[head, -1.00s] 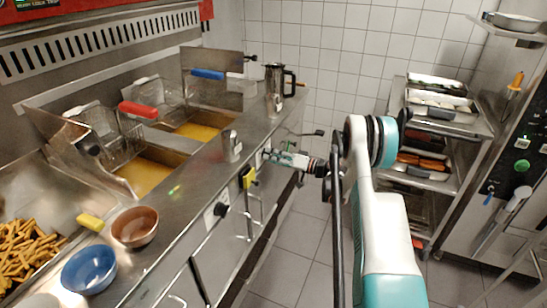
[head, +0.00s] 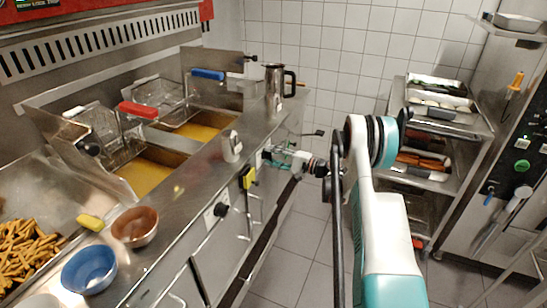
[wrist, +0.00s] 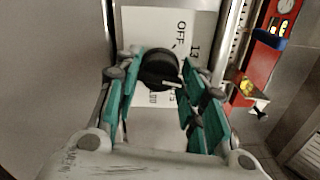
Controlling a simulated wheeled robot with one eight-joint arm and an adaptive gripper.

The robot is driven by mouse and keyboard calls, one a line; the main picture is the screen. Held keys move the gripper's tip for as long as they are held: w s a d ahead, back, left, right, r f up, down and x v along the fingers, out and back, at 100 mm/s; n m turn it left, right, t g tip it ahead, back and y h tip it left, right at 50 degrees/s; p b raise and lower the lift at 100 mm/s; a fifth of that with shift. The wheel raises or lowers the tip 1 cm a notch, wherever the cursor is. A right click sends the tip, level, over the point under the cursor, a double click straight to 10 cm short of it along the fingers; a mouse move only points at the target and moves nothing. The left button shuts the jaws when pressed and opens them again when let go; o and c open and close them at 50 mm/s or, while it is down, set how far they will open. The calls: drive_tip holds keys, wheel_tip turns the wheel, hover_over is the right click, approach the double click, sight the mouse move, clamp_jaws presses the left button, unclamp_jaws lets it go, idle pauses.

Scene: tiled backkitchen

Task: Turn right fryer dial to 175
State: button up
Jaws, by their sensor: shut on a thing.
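The right fryer dial (wrist: 158,70) is a round black knob on a white label plate (wrist: 140,22) in the wrist view. A pale mark on its rim points toward the lower right of the picture. "OFF" and "13" are readable on the plate; the other numbers are partly hidden. My gripper (wrist: 157,74) has its teal fingers on both sides of the dial and is shut on it. In the head view my gripper (head: 270,154) is at the fryer's front panel and hides the dial. The left fryer dial (head: 221,209) is black on a white plate.
Two oil vats with baskets, one red-handled (head: 138,110) and one blue-handled (head: 208,74), are behind the panel. A metal jug (head: 274,88), a brown bowl (head: 135,226) and a blue bowl (head: 89,270) stand along the counter. The floor (head: 310,245) is clear beside the fryer.

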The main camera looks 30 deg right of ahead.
drive_tip(key=shift+m, duration=4.8)
drive_tip(key=o, duration=1.1)
drive_tip(key=shift+c, duration=0.2)
drive_tip(key=shift+s+d, duration=0.1)
drive_tip(key=shift+d, duration=0.05)
drive_tip(key=v, duration=1.1)
drive_tip(key=shift+s+d, duration=0.25)
drive_tip(key=shift+s, duration=0.05)
